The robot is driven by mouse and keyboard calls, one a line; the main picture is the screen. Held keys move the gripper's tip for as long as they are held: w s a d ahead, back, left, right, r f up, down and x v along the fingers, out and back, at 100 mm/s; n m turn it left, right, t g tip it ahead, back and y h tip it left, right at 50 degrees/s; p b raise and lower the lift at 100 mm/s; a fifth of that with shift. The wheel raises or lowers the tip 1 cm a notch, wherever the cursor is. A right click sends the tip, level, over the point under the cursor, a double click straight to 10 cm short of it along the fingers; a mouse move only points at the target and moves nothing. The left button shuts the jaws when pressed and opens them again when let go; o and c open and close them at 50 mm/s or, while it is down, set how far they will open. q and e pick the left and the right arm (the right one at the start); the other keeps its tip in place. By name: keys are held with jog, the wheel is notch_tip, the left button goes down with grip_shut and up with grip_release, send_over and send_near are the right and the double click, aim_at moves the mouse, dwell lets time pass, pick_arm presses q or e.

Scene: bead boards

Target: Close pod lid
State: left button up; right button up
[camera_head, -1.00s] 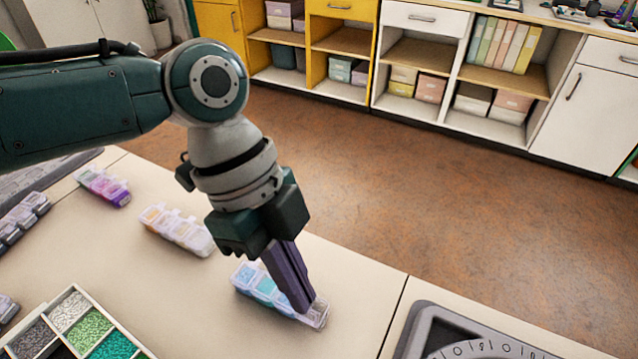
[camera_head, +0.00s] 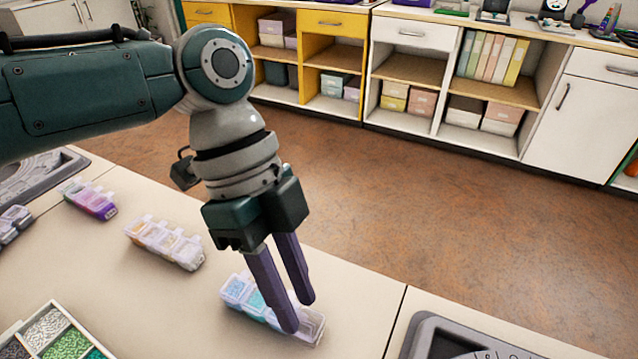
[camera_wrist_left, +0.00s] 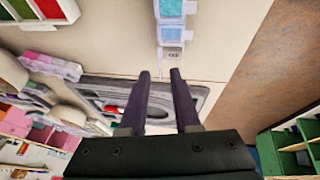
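A clear bead pod (camera_head: 238,290) with several compartments, some holding blue and teal beads, lies on the table below my left gripper (camera_head: 299,316). The pod (camera_wrist_left: 171,36) also shows at the top of the left wrist view, with its clear end nearest the gripper (camera_wrist_left: 160,73). My left gripper points down with its two purple fingers apart and nothing between them. In the head view the fingers partly cover the clear right end of the pod. I cannot tell whether they touch it or how its end lid sits. My right gripper is not in view.
Another pod (camera_head: 165,243) and a purple one (camera_head: 88,199) lie to the left. A sectioned bead tray (camera_head: 62,312) stands at the front left. A dark grey round-marked board (camera_head: 430,345) is at the front right. Bare table lies between the pods.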

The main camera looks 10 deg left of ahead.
pick_arm(q)
jog(key=p+v, duration=0.1)
jog(key=v, duration=0.9)
